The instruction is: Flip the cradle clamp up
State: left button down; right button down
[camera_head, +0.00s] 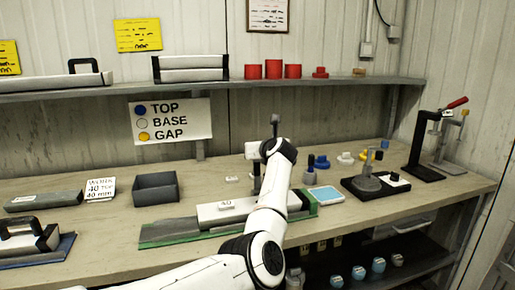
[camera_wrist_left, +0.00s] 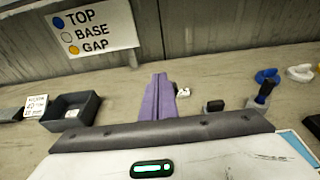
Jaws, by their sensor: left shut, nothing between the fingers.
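The cradle (camera_head: 180,232) is a long grey and green holder on the bench, and a white liner (camera_head: 226,211) labelled 40 lies at it. My left arm crosses in front of its middle and right part. A dark end piece (camera_head: 293,203) shows at its right end; I cannot make out the clamp or its angle for certain. My left gripper (camera_head: 257,188) is over the bench at the cradle's back side. In the left wrist view its purple fingers (camera_wrist_left: 158,98) are closed together with nothing between them. Contact with the cradle cannot be told. My right gripper is not in view.
A black base with a grey fixture (camera_head: 368,182) and a red-handled stand (camera_head: 424,150) are farther right. A shelf (camera_head: 210,84) runs above the back.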

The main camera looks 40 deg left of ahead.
pick_arm(q)
jog(key=shift+w+a+f+h, duration=0.1)
jog(key=shift+w+a+h, duration=0.15)
jog(key=shift+a, duration=0.2)
dwell(0.3)
notch_tip(320, 180, up, 10)
jog(key=p, duration=0.4)
jog(key=shift+s+d, duration=0.25)
jog(key=shift+d, duration=0.05)
